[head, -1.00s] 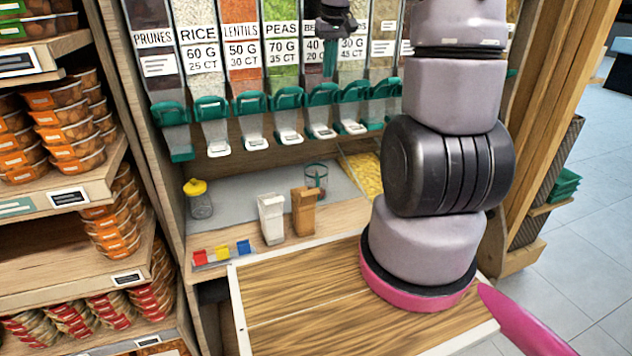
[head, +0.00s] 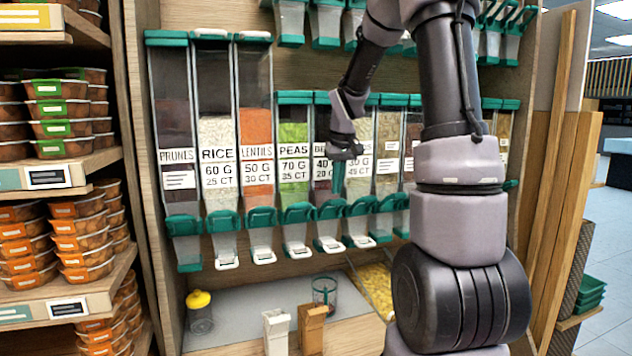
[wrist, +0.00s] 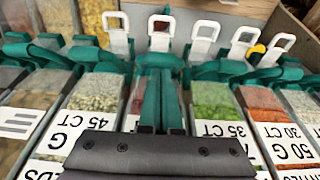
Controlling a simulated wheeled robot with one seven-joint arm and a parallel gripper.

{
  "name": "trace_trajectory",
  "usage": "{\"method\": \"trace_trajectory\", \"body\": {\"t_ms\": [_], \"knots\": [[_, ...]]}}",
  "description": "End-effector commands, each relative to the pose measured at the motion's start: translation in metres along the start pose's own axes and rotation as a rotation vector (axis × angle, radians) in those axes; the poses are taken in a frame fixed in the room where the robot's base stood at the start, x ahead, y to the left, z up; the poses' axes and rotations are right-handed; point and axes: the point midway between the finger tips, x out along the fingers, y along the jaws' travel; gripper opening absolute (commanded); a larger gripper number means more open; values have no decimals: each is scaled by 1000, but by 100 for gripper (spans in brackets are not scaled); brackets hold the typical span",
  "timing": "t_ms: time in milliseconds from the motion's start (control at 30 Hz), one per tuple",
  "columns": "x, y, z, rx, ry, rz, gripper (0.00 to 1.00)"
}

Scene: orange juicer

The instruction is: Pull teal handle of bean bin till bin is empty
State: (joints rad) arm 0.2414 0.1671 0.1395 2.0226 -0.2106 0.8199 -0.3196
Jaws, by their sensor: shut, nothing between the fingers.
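The bean bin (head: 322,190) stands in the lower row between the peas bin and a 30 G bin. The fill level is largely hidden.
Similar teal handles sit close on both sides, on the peas bin (head: 294,170) and the 30 G bin (head: 360,178). Below stand a glass container (head: 325,291), a white dispenser (head: 276,330), a brown dispenser (head: 312,328) and a yellow-topped jar (head: 200,312).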

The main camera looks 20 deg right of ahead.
Motion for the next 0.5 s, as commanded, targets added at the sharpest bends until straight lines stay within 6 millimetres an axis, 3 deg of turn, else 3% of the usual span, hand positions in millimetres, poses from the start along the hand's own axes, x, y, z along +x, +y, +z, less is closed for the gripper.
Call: {"method": "trace_trajectory", "body": {"t_ms": [500], "knots": [[10,0,3,1,-2,-1,0]]}}
